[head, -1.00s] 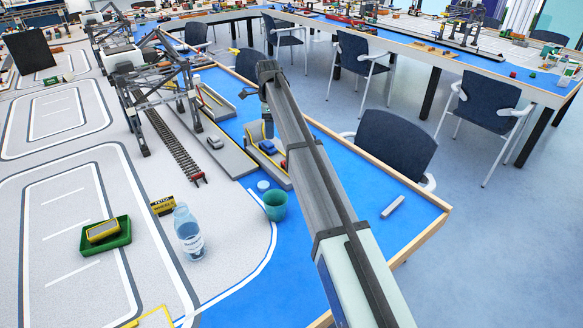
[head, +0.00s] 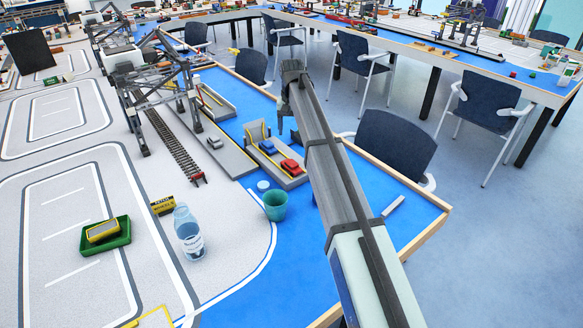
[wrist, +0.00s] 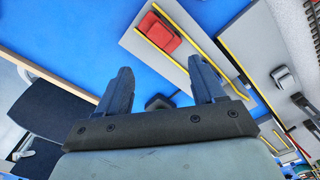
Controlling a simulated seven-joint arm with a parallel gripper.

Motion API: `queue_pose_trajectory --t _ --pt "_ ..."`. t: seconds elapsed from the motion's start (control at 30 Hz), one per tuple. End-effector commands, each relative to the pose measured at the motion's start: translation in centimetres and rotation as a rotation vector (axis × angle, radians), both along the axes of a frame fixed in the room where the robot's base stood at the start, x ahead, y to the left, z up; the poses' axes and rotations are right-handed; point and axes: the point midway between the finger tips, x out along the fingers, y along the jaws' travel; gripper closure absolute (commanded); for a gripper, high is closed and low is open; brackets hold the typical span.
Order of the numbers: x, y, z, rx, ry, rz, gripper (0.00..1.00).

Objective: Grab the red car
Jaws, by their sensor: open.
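The red car (head: 291,167) stands on a grey platform with yellow edges (head: 283,178), near the platform's right end. In the wrist view the red car (wrist: 158,33) is at the top, ahead of the fingers and a little right of their left finger. My gripper (wrist: 162,82) is open, and its two dark fingers are apart with no car held. In the head view my gripper (head: 281,126) hangs above and behind the platform, apart from the red car. A small dark object (wrist: 160,101) shows low between the fingers, partly hidden by the gripper's body.
A blue car (head: 268,147) stands on the same platform, behind the red one. A silver car (head: 215,142) is on the platform to the left. A teal cup (head: 275,205) and a bottle (head: 188,235) stand in front. The blue tabletop (head: 345,215) right of the cup is mostly clear.

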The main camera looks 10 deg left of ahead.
Motion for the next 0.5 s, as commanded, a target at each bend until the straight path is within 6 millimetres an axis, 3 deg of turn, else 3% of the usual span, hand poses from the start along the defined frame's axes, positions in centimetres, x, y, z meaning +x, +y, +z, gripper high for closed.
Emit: queue_pose_trajectory --t 0.3,0.5 --pt "-0.18 -0.05 0.0 -0.006 0.008 0.503 0.32" --pt "-0.19 -0.05 -0.03 -0.007 0.009 0.646 0.32"
